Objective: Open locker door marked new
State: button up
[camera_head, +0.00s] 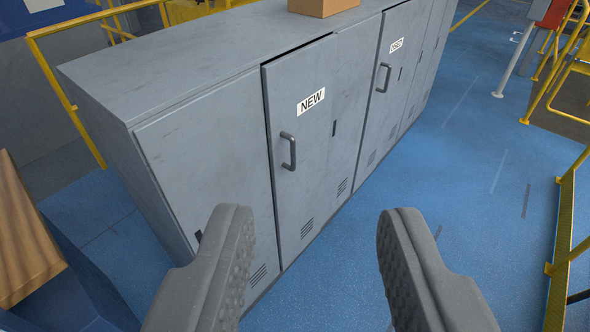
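The grey locker door marked NEW (310,160) shows in the head camera view at the centre. It looks shut or very nearly so, with a dark gap along its top and left edges. Its label (311,101) sits high on the door, and its dark handle (288,151) is an upright bar near the left edge. My gripper (312,225) is open and empty in the foreground, its two ribbed grey fingers wide apart. In the picture it is below the handle, apart from the door and nearer the camera.
A second door marked USED (396,70) with its own handle is to the right. A cardboard box (322,7) sits on the locker top. Wooden boards (25,240) are at left, yellow railings (566,215) at right. Blue floor (450,210) is clear right of the lockers.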

aim_at(297, 86)
jog(key=u, duration=0.45)
jog(key=i, duration=0.9)
jog(key=z, duration=0.5)
